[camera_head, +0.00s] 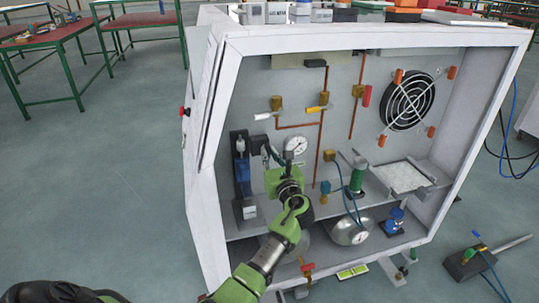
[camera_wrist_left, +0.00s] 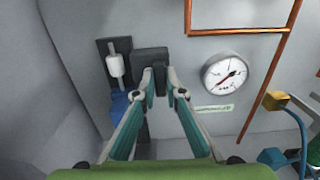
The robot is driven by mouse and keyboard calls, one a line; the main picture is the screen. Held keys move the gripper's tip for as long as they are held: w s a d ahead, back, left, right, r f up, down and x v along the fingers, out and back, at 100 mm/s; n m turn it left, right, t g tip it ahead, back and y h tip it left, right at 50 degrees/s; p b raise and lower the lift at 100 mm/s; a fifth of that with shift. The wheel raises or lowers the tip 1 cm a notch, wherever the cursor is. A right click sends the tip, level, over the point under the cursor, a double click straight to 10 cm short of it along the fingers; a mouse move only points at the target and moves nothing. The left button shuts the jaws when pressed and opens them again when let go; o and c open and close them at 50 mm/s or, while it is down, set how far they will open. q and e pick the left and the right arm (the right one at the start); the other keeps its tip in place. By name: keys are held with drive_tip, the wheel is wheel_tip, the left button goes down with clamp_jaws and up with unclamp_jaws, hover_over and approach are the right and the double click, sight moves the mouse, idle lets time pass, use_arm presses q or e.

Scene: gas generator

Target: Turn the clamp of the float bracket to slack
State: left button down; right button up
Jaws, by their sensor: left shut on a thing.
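The float bracket (camera_head: 241,170) stands inside the cabinet at the left, a dark upright with a blue lower part. Its white float (camera_wrist_left: 115,65) shows in the left wrist view on a dark plate. Just right of it is a dark block, apparently the clamp (camera_wrist_left: 150,54). My left gripper (camera_wrist_left: 161,78) has its fingertips on either side of the dark piece at the front of this block and is shut on it. In the head view my left gripper (camera_head: 272,160) reaches in from below, and its wrist partly hides the contact. My right gripper is not in view.
A round gauge (camera_head: 296,145) is on the back wall right of my gripper, with copper pipes (camera_head: 321,130) above and beside it. A green cylinder (camera_head: 357,178) and a metal bowl (camera_head: 349,231) stand further right. The cabinet's left wall (camera_head: 205,170) is close to the bracket.

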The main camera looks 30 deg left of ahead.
use_arm(q)
drive_tip(key=shift+n, duration=0.3)
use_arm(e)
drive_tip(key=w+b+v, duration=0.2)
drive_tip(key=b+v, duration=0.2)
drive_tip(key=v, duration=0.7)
use_arm(q)
drive_tip(key=shift+s+a+f+n+b, duration=0.15)
drive_tip(key=shift+n+b, duration=0.4)
drive_tip(key=shift+n, duration=2.35)
drive_tip(key=shift+d+f+n+b, duration=0.1)
drive_tip(key=shift+n+b, duration=0.45)
drive_tip(key=shift+n, duration=2.35)
drive_tip(key=shift+s+a+f+n+b, duration=0.15)
drive_tip(key=shift+n+b, duration=0.4)
drive_tip(key=shift+n, duration=2.35)
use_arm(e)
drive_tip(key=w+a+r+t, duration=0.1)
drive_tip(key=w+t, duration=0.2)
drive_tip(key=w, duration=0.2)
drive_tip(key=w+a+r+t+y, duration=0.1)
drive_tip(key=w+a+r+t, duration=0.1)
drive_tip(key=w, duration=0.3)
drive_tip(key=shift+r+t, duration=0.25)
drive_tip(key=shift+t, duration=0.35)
use_arm(q)
drive_tip(key=shift+w, duration=0.1)
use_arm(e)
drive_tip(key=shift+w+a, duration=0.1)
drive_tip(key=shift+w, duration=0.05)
